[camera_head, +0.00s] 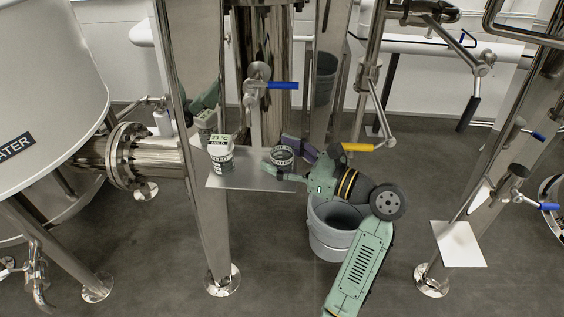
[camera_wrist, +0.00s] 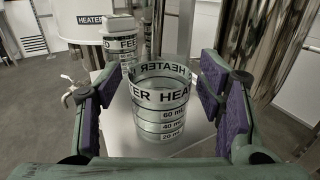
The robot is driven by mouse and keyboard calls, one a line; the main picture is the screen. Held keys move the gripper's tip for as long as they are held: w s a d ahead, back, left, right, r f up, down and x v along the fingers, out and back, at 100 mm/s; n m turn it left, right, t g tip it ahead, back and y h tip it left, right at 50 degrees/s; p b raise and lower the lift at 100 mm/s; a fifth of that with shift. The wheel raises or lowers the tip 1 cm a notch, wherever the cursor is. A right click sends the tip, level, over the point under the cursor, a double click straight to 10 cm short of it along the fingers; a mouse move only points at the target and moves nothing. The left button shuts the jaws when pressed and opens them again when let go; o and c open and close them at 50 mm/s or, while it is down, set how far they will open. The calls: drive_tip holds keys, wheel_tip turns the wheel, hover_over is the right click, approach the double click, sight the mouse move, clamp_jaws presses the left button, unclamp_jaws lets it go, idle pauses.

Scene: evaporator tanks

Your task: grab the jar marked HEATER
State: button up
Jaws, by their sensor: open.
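The jar marked HEATER (camera_wrist: 160,97) is a clear, open-topped jar with a white band and volume marks. It stands upright on a small metal shelf (camera_head: 233,183), and the head view also shows it (camera_head: 283,160). My gripper (camera_wrist: 160,80) is open, with one purple-padded finger on each side of the jar and visible gaps between pads and glass. In the head view my gripper (camera_head: 281,157) reaches the jar from the right.
A steel leg (camera_head: 205,220) rises close to the shelf's left side. A valve with a blue handle (camera_head: 283,86) hangs above the shelf. A grey bucket (camera_head: 328,245) stands on the floor below my arm. Another small plate (camera_head: 458,243) is at the right.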

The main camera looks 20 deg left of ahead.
drive_tip(key=shift+c, duration=0.4)
drive_tip(key=c, duration=1.3)
